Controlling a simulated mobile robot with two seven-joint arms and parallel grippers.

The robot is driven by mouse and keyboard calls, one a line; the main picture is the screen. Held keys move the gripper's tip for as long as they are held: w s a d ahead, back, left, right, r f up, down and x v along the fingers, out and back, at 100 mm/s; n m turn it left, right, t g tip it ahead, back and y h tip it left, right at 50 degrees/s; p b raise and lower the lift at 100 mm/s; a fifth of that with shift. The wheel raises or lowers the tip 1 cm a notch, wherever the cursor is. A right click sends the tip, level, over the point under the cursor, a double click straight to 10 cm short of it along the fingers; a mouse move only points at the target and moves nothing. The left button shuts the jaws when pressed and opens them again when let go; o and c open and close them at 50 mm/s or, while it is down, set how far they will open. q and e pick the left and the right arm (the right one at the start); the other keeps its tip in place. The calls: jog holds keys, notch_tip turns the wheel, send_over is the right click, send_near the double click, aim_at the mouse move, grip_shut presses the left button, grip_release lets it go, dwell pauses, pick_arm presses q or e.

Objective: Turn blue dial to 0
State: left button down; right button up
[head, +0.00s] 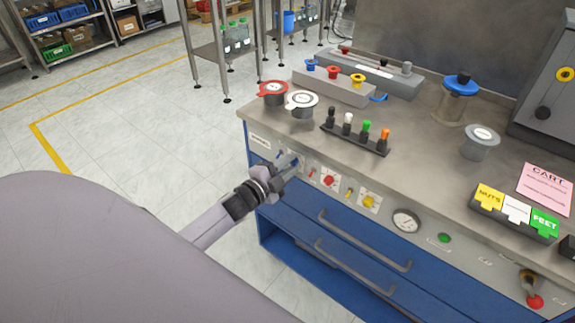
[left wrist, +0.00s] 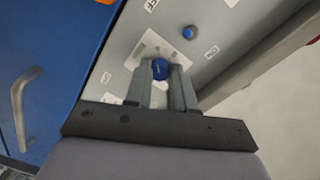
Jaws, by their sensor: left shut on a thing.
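The blue dial (left wrist: 160,69) sits on a white plate (left wrist: 150,46) on the grey front panel. In the left wrist view my left gripper (left wrist: 161,82) has its two fingers closed around the dial, one on each side. The dial's pointer and scale are too small to read. In the head view the left gripper (head: 290,163) reaches the left end of the panel and hides most of the dial. My right gripper does not show.
A small blue knob (left wrist: 188,32) sits beside the dial's plate. On the panel to the right are a red dial (head: 329,181), a yellow dial (head: 368,202) and a gauge (head: 406,220). Blue drawers with a handle (head: 364,242) lie below. The steel worktop (head: 400,170) overhangs the panel.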

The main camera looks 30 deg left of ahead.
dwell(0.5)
pick_arm(q)
jog(key=c, duration=1)
grip_release()
jog(key=shift+o, duration=0.2)
jog(key=s, duration=0.7)
jog(key=shift+a+r, duration=0.15)
jog(key=shift+a, duration=0.25)
jog(key=s+d+f+n+g+p, duration=0.1)
jog(key=s+d+f+n+g, duration=0.2)
jog(key=s+d+n, duration=0.2)
jog(key=s+d+f+n+g+p, duration=0.1)
jog(key=s+d+f+n+g, duration=0.2)
jog(key=s+d+n, duration=0.3)
jog(key=s+d+g, duration=0.1)
jog(key=s+d, duration=0.3)
jog(key=s, duration=0.4)
jog(key=shift+s+f+n+p, duration=0.2)
jog(key=shift+n+p, duration=0.1)
jog(key=shift+p, duration=0.05)
